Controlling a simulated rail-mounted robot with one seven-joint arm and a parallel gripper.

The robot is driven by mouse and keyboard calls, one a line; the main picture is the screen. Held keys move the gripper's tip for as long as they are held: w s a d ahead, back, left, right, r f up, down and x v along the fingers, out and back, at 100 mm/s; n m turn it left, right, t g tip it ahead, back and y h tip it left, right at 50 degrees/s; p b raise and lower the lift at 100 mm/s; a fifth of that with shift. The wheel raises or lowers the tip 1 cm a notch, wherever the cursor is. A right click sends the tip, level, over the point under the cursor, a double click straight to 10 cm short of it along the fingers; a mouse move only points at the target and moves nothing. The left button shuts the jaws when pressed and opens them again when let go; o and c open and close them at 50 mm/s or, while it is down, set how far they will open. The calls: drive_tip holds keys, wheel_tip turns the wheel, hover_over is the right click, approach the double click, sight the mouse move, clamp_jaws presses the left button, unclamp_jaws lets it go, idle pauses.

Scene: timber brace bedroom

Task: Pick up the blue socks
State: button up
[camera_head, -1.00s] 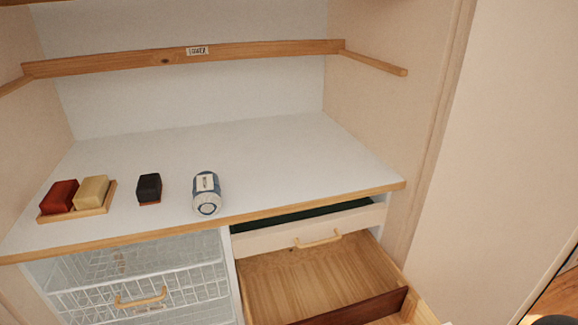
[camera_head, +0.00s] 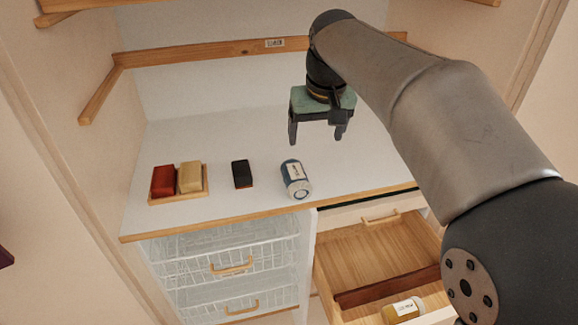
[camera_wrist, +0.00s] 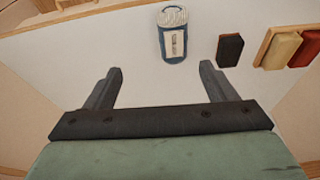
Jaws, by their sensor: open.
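The blue socks appear as a rolled blue-and-white bundle with a white label (camera_head: 295,179), lying on the white shelf top near its front edge. The bundle also shows at the top middle of the wrist view (camera_wrist: 173,38), beyond my fingertips. My gripper (camera_head: 317,138) is open and empty, above the shelf, to the right of the bundle and farther back in the head view. In the wrist view my two fingers (camera_wrist: 162,72) are spread apart, and the bundle lies ahead of the gap between them, not touching either finger.
A black block (camera_head: 242,174) lies left of the bundle. A wooden tray (camera_head: 178,199) holds a red block (camera_head: 164,181) and a cream block (camera_head: 190,176). Below, an open wooden drawer (camera_head: 366,254) holds a yellow-and-white labelled roll (camera_head: 404,309). A wooden rail (camera_head: 200,54) crosses the back wall.

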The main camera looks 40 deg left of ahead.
drive_tip(key=a, duration=0.2)
drive_tip(key=p, duration=0.1)
approach(296, 173)
drive_tip(key=x, duration=0.5)
drive_tip(key=shift+w+d+f, duration=0.1)
drive_tip(key=shift+w+d, duration=0.1)
drive_tip(key=shift+d, duration=0.1)
drive_tip(key=shift+a+p+x, duration=0.15)
drive_tip(key=shift+p+x, duration=0.3)
drive_tip(key=shift+x, duration=0.9)
drive_tip(key=shift+a+p+x, duration=0.15)
drive_tip(key=shift+p+x, duration=0.3)
drive_tip(key=shift+x, duration=0.9)
drive_tip(key=shift+s, duration=0.2)
drive_tip(key=c, duration=1.1)
